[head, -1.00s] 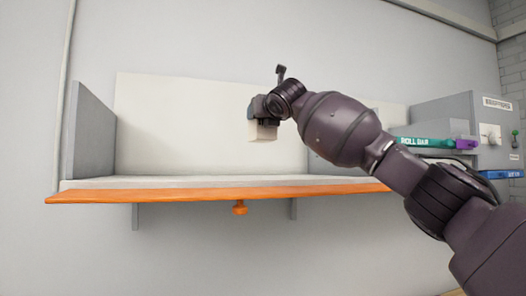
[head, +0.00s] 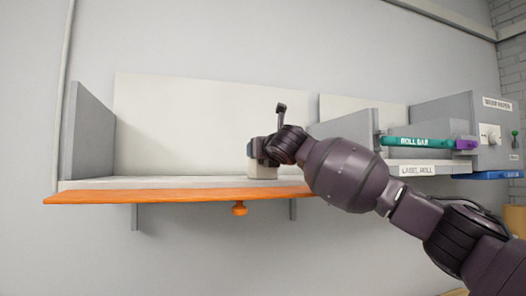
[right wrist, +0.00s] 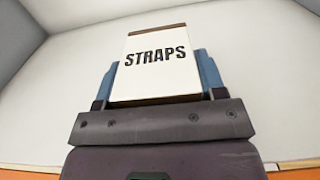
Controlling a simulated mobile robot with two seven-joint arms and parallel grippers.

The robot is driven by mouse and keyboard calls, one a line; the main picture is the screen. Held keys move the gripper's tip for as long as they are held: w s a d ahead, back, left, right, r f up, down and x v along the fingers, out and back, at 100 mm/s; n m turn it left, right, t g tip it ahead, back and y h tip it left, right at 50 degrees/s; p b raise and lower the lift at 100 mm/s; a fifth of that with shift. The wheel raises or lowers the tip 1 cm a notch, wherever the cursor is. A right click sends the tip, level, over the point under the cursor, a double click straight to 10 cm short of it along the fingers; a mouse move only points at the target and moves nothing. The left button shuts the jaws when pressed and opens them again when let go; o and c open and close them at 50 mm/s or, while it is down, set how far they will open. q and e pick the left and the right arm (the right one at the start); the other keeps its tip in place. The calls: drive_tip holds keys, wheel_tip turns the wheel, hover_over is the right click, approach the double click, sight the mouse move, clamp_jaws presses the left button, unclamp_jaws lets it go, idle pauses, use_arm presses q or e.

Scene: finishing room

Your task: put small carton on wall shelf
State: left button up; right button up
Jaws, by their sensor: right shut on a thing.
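The small carton (head: 262,172) is pale, and its lower part shows under my right gripper (head: 258,151) in the head view. In the right wrist view the carton (right wrist: 155,65) has a white face lettered "STRAPS" and sits between the blue fingers of the right gripper (right wrist: 157,78), which is shut on it. The wall shelf (head: 150,184) has a pale top and an orange front edge. The carton's base is at the shelf surface, right of the shelf's middle; I cannot tell whether it touches. My left gripper is in neither view.
A grey side panel (head: 91,130) closes the shelf's left end. At right are a grey divider (head: 342,130), a teal roll bar (head: 418,142) and a label roll ledge (head: 418,169). The shelf's left part is clear.

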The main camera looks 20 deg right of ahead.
drive_tip(key=shift+a, duration=0.1)
drive_tip(key=o, duration=1)
drive_tip(key=shift+f, duration=0.1)
drive_tip(key=shift+o, duration=0.2)
drive_tip(key=shift+s, duration=0.4)
use_arm(q)
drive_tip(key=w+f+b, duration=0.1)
drive_tip(key=b, duration=0.2)
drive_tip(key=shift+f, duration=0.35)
use_arm(e)
drive_tip(key=s, duration=1.1)
drive_tip(key=shift+s+d, duration=0.15)
drive_tip(key=shift+d, duration=0.1)
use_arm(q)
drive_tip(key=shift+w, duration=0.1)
